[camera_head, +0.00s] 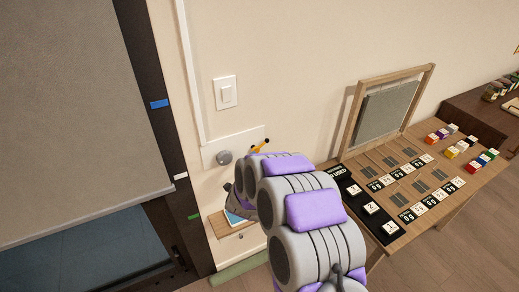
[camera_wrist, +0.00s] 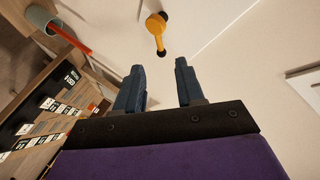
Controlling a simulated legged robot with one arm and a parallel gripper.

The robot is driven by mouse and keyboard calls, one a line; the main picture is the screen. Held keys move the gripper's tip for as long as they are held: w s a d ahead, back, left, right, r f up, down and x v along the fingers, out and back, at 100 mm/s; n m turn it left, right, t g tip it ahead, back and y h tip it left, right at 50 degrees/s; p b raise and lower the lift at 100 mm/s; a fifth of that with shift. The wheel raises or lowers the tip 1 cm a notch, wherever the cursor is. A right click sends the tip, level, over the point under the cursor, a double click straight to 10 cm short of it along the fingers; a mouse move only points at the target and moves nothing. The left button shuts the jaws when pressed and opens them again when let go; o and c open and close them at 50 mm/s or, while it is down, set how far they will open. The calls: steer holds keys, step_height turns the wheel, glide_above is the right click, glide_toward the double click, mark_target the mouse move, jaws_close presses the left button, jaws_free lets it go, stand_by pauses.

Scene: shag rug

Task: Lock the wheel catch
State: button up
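A yellow lever-like piece with dark ends (camera_head: 261,146) is on a white wall plate (camera_head: 212,152), right of a round grey knob (camera_head: 224,157). I take the yellow piece to be the wheel catch, but no label confirms this. It also shows in the wrist view (camera_wrist: 157,30), ahead of the fingertips and between their lines, apart from them. My gripper (camera_wrist: 160,65) is open, with nothing between its two dark blue fingers. In the head view my purple and grey arm hides the gripper and part of the plate's right side.
A light switch (camera_head: 225,92) is on the wall above. A small wooden shelf (camera_head: 222,225) with a blue item is below. A wooden table (camera_head: 440,222) with cards and coloured blocks stands right of my arm. A dark-framed window with a blind (camera_head: 75,100) is left.

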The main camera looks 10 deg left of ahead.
mark_target(261, 146)
steer(key=x, duration=1)
steer(key=shift+w+d+f+b, duration=0.15)
steer(key=shift+w+b, duration=0.1)
steer(key=shift+b, duration=0.15)
steer(key=shift+w+d, duration=0.3)
steer(key=shift+a, duration=0.15)
steer(key=c, duration=0.4)
jaws_close()
